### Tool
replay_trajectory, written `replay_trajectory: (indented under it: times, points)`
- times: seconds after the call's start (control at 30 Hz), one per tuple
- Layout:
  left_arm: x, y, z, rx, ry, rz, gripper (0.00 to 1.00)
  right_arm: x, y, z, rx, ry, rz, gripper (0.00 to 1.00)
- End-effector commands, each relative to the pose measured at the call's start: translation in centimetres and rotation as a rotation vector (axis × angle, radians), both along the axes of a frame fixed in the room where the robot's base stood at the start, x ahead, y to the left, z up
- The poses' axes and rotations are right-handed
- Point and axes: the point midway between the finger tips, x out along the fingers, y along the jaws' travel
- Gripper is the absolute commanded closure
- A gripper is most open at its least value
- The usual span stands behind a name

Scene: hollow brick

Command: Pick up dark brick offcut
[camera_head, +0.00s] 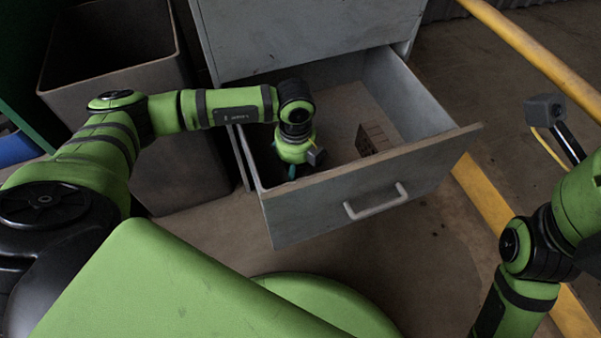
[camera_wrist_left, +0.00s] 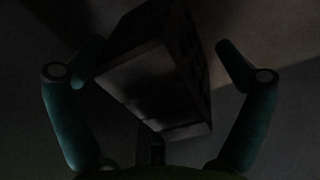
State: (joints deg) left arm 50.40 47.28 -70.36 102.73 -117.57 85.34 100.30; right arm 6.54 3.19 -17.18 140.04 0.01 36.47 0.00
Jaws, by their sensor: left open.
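A dark brick piece with holes in one face (camera_wrist_left: 160,75) fills the middle of the left wrist view, lying tilted between the spread fingers. My left gripper (camera_wrist_left: 155,85) is open, with a finger on each side of it; the picture is too dark to show any contact. In the head view my left gripper (camera_head: 292,172) points down inside the open drawer, near its left wall. A brown brick with holes (camera_head: 372,140) lies on the drawer floor to its right. I cannot tell whether both views show the same piece. My right gripper is out of view.
The grey metal drawer (camera_head: 365,200) is pulled out of its cabinet (camera_head: 300,35), its walls standing around my left gripper. A tall dark bin (camera_head: 110,85) stands left of the cabinet. A yellow rail (camera_head: 530,45) crosses the upper right. The drawer's right part looks bare.

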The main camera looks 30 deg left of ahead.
Motion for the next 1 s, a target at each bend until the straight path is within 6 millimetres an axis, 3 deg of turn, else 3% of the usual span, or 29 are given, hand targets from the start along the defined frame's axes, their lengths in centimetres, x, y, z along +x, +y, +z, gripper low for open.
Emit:
replay_trajectory:
  times: [0.27, 0.3, 0.47, 0.5, 0.83, 1.0]
  points:
    - [0.0, 0.0, -0.4, -0.001, -0.001, -0.001, 0.0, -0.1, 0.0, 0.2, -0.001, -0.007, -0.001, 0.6]
    - [0.0, 0.0, -0.4, -0.001, -0.001, -0.001, 0.08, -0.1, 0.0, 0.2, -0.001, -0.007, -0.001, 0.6]
    - [0.0, 0.0, -0.4, -0.001, -0.001, 0.0, 0.72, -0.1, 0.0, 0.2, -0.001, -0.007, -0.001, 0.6]
    - [0.0, 0.0, -0.4, -0.001, -0.001, 0.0, 0.77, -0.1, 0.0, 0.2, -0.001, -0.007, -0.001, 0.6]
    - [0.0, 0.0, -0.2, -0.001, -0.001, 0.0, 0.77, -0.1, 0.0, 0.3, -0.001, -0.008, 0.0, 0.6]
    - [0.1, 0.0, 1.3, -0.001, -0.003, 0.0, 0.77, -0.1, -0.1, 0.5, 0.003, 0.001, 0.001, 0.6]
